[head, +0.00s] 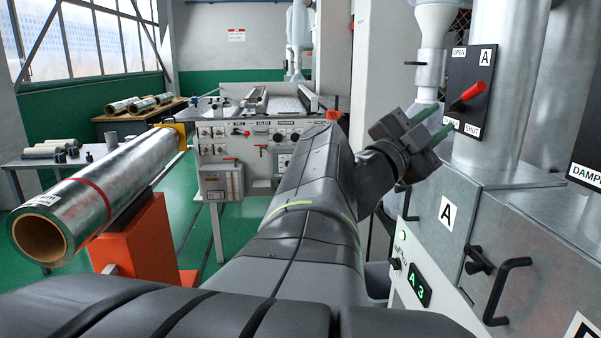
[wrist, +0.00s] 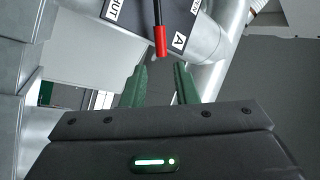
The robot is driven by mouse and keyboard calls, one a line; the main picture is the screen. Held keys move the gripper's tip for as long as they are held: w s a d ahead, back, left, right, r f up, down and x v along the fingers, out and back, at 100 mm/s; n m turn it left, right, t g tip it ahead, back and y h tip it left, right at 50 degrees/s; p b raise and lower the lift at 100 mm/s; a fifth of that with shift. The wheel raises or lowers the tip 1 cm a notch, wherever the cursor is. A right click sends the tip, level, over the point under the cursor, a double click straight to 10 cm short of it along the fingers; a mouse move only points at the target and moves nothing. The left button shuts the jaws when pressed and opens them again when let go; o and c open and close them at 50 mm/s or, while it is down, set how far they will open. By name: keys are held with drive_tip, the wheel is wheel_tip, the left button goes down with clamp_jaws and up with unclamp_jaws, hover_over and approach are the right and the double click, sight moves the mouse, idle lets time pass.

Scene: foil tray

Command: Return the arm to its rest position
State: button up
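My arm reaches forward and to the right in the head view. My gripper (head: 440,118) is at its end, with two green fingers spread apart and nothing between them. In the wrist view my gripper (wrist: 161,80) also shows open and empty. The red damper handle (head: 470,95) is on a black plate marked OPEN, SHUT and A, just right of and above the fingertips. In the wrist view the red handle (wrist: 160,42) lies beyond the gap between the fingers, apparently not touching them.
Metal ducts (head: 497,90) and a grey cabinet (head: 450,210) marked A, with black pull handles, stand close on the right. A foil roll (head: 120,175) lies on an orange stand (head: 155,240) at left. A machine with a control panel (head: 250,140) stands behind my arm.

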sight(470, 91)
drive_tip(key=x, duration=0.4)
drive_tip(key=p+x, duration=0.1)
drive_tip(key=x, duration=0.3)
drive_tip(key=p+x, duration=0.1)
drive_tip(key=x, duration=0.3)
drive_tip(key=shift+a+r, duration=0.15)
drive_tip(key=shift+r, duration=0.2)
drive_tip(key=shift+a+r+n+t+y+p, duration=0.15)
drive_tip(key=shift+n+t+y+p, duration=0.15)
drive_tip(key=shift+n+p, duration=0.3)
drive_tip(key=shift+f, duration=0.25)
